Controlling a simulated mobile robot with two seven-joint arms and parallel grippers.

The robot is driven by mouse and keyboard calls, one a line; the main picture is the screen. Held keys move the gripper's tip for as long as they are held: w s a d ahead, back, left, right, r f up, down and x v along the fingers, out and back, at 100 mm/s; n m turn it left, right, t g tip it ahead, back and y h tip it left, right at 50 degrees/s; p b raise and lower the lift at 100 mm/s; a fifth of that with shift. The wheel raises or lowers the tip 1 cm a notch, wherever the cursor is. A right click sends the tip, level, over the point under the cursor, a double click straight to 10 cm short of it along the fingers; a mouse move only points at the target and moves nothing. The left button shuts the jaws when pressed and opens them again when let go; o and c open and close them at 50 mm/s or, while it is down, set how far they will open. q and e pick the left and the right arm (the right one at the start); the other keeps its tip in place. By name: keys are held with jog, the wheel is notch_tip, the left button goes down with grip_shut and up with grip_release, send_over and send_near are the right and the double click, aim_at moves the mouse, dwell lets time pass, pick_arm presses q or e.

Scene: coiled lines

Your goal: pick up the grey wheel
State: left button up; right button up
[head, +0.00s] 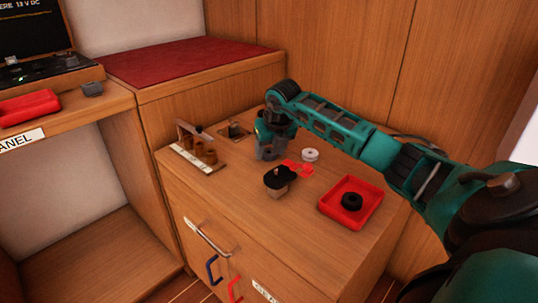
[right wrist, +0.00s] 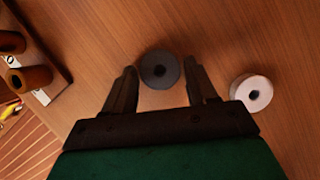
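My left gripper is not in view.
A white wheel (head: 310,155) lies close by, just right of my gripper; it also shows in the right wrist view (right wrist: 251,93). A black-topped block (head: 279,181) and red pieces (head: 299,168) stand nearer. A red tray (head: 334,212) holds a black wheel (head: 351,201). A rack with brown cylinders (head: 210,155) stands left.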

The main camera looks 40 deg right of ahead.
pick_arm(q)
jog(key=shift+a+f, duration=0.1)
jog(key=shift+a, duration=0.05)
pick_arm(e)
jog(key=c, duration=0.8)
jog(key=shift+o, duration=0.2)
